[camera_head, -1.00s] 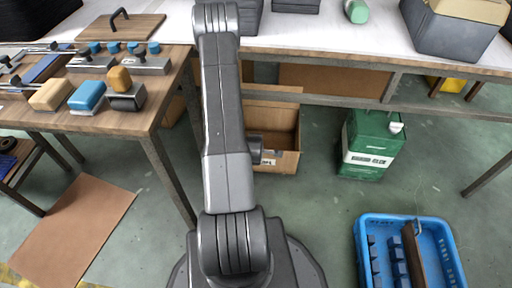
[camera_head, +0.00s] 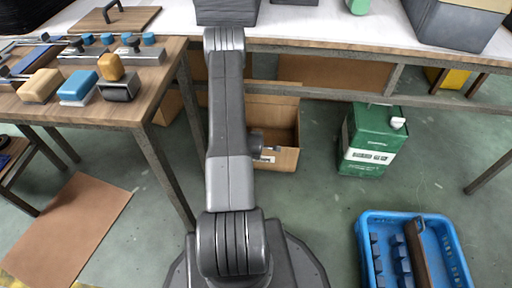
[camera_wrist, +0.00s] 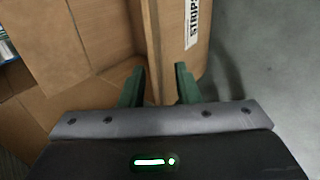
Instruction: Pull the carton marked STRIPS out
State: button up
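The carton marked STRIPS (camera_head: 283,158) is an open brown cardboard box on the floor under the long table. Its front wall carries a small white label, and my arm hides its left part. In the wrist view, the STRIPS label (camera_wrist: 192,24) shows on the outer face of the carton wall (camera_wrist: 168,50). My gripper (camera_wrist: 160,84) has two green fingers spread apart, one on each side of that wall's top edge. I see a gap between the fingers and cannot tell whether either touches the cardboard. In the head view the fingers are hidden.
A green canister (camera_head: 370,142) stands right of the carton. A blue crate (camera_head: 452,240) with dark blocks lies at the lower right. The side table (camera_head: 140,112) at left and its legs stand close to my arm. The floor before the carton is mostly clear.

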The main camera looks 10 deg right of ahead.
jog(key=shift+w+d+f, duration=0.1)
jog(key=shift+w+f, duration=0.15)
jog(key=shift+f, duration=0.05)
grip_shut()
jog(key=shift+s, duration=0.15)
